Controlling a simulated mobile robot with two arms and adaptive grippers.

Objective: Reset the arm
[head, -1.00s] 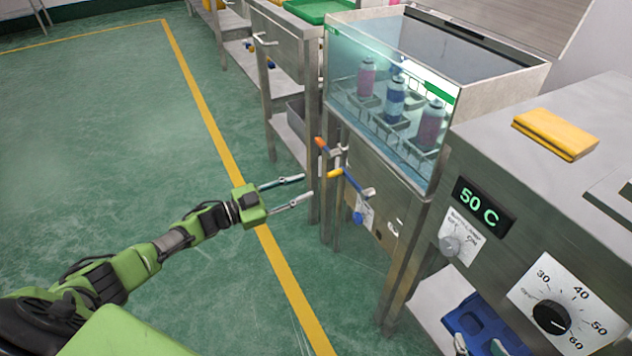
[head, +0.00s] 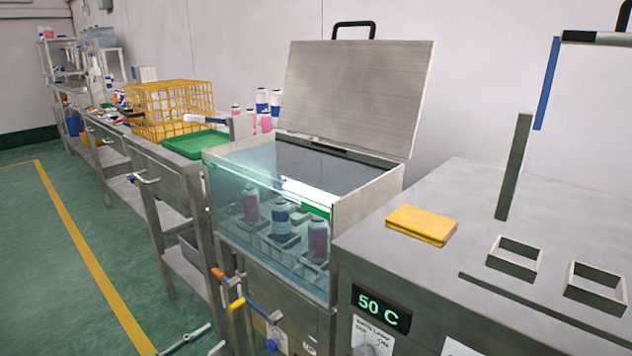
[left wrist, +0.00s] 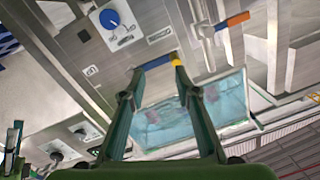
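My left gripper (head: 213,336) shows at the bottom edge of the head view, its two thin fingers apart and empty. It is left of the water tank's front pipes. In the left wrist view my left gripper (left wrist: 157,68) also shows two spread fingers. Beyond its tips lies a blue valve handle with a yellow end (left wrist: 158,61), seemingly not held. The same yellow-and-blue valve handle (head: 262,310) is in the head view, below an orange-ended one (head: 218,273). The rest of my left arm is out of the head view.
A steel bench with a 50 C display (head: 381,306) and a yellow pad (head: 421,223) stands right. A yellow basket (head: 175,108) is behind. Green floor (head: 40,270) at left is clear.

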